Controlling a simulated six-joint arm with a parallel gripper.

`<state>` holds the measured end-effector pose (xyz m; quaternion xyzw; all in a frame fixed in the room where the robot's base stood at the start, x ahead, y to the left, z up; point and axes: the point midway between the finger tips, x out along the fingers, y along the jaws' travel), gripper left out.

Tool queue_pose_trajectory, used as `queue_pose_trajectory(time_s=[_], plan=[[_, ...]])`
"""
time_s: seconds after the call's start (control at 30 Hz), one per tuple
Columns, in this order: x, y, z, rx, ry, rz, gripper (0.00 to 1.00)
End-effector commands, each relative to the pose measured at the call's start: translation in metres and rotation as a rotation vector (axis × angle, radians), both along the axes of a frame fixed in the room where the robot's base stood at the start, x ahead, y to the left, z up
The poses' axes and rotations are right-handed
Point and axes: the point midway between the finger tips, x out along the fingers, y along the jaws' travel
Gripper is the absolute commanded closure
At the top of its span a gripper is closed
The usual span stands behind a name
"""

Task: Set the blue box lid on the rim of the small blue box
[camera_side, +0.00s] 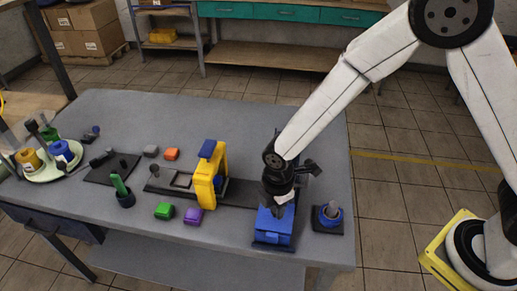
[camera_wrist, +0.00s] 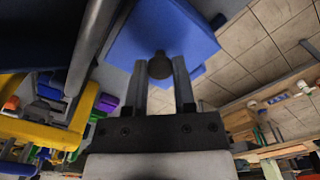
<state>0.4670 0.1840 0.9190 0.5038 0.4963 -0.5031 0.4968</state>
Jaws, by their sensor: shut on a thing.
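The blue box lid (camera_wrist: 165,28) fills the upper middle of the wrist view, with a dark round knob (camera_wrist: 160,66) on it. My gripper (camera_wrist: 160,72) is shut on that knob, one finger on each side. In the side view my gripper (camera_side: 277,203) points down over the small blue box (camera_side: 272,238) near the table's front right edge. The lid is at the top of the box there, partly hidden by my gripper. I cannot tell whether the lid touches the rim or hovers just above it. The inside of the box is hidden.
A yellow frame (camera_side: 209,175) stands to the left of the box. A dark pad with a blue round holder (camera_side: 330,216) is close on the right. Green (camera_side: 164,210) and purple (camera_side: 193,215) blocks lie farther left. The table's (camera_side: 240,122) back right is clear.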

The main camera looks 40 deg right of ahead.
Motion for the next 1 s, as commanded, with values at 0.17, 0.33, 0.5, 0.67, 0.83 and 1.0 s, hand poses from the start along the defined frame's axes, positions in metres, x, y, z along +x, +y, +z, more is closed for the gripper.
queue_pose_trajectory(time_s=[0.17,0.33,0.5,0.67,0.83,1.0], plan=[[-0.0001,-0.0001,-0.0032,0.0,0.001,0.0,1.0],[-0.0001,-0.0001,-0.0044,0.0,0.001,0.0,1.0],[-0.0001,0.0,-0.0043,0.0,0.0,0.0,1.0],[-0.0001,-0.0001,-0.0043,0.0,0.001,0.0,1.0],[-0.0002,-0.0001,-0.0051,0.0,0.001,0.0,1.0],[-0.0001,-0.0001,-0.0065,0.0,0.001,0.0,1.0]])
